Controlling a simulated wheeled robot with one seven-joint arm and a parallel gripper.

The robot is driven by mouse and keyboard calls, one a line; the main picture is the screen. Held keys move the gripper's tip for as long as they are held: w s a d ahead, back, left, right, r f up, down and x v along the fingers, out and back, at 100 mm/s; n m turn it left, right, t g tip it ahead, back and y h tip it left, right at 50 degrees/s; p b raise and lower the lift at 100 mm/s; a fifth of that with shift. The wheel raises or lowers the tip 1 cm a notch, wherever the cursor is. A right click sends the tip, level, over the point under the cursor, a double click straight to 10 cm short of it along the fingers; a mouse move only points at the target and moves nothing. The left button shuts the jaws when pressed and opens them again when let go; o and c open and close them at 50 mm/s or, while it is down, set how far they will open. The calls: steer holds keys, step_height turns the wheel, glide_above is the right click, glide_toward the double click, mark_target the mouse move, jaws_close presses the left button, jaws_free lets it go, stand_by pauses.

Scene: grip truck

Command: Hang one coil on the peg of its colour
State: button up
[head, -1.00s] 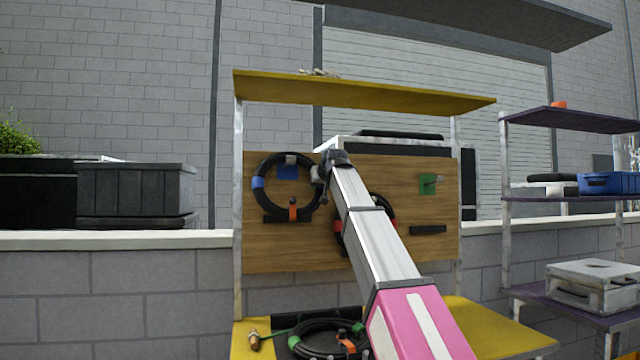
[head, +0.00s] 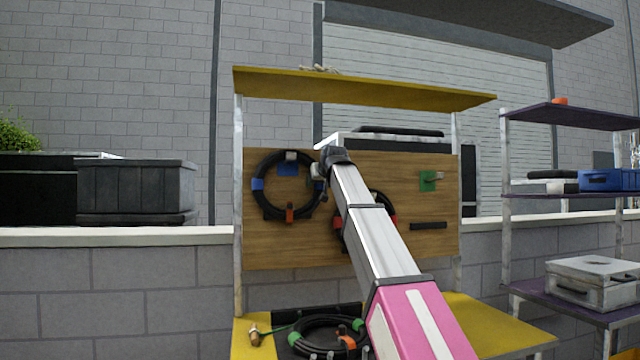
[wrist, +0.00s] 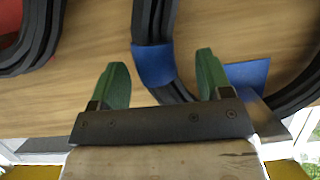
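A black coil with blue and orange bands (head: 258,200) hangs at the left of the wooden board, by the blue plate (head: 287,170) and its pale peg (head: 291,156). My gripper (head: 318,184) is at the coil's right side. In the wrist view my gripper (wrist: 163,80) has its green fingers spread, with the coil's blue band (wrist: 154,64) between them and gaps beside it. A coil with red bands (head: 390,215) hangs mid-board, partly behind my arm. A coil with green bands (head: 296,335) lies on the lower shelf. The green plate (head: 428,181) has a bare peg.
The yellow upper shelf (head: 360,90) overhangs the wooden board (head: 420,250). A dark bar (head: 428,226) sits below the green plate. A screwdriver-like tool (head: 256,334) lies on the lower shelf. A purple rack (head: 560,198) with cases stands at the right.

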steer(key=shift+f, duration=0.1)
steer(key=v, duration=1.1)
